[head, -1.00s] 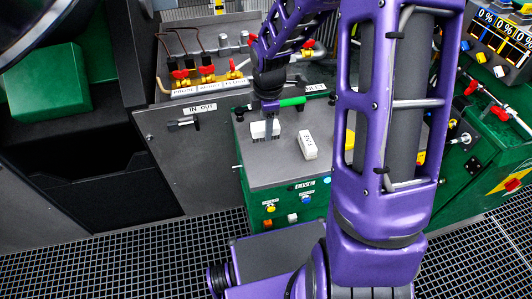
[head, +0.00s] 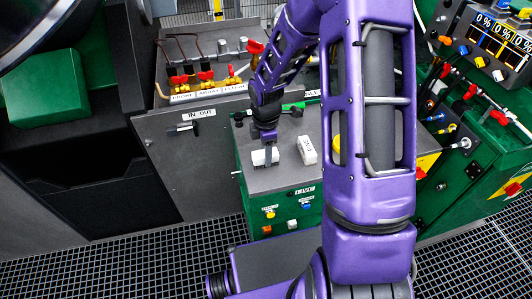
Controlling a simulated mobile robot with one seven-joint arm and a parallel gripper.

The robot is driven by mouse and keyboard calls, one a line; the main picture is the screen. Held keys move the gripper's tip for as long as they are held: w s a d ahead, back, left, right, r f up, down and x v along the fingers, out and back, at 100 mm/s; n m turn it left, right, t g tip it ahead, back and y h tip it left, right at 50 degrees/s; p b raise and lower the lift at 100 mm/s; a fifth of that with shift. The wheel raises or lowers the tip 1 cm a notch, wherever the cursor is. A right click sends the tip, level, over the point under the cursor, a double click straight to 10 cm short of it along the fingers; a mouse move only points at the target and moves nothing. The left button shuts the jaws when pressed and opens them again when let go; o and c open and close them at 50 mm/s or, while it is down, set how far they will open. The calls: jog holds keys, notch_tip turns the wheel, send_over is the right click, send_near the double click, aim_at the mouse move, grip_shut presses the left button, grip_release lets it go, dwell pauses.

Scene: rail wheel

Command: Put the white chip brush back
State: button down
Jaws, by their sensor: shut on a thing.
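My gripper (head: 267,152) points down over the grey top of the green cabinet (head: 285,178). It is shut on a small white thing, which I take for the white chip brush (head: 258,158). A dark finger crosses the front of this white thing and hides its middle. The picture is too small to show bristles or a handle. I cannot tell whether the white thing touches the cabinet top or is just above it.
A white block with small dark lettering (head: 307,150) lies just right of my gripper. A green bar-like thing (head: 294,106) lies behind. Red-handled valves (head: 206,76) stand at the back left. The cabinet's front carries small coloured buttons (head: 270,212).

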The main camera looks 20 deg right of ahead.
jog(key=shift+c, duration=1.7)
grip_release()
jog(key=shift+r, duration=0.1)
notch_tip(320, 180, up, 12)
jog(key=p, duration=0.1)
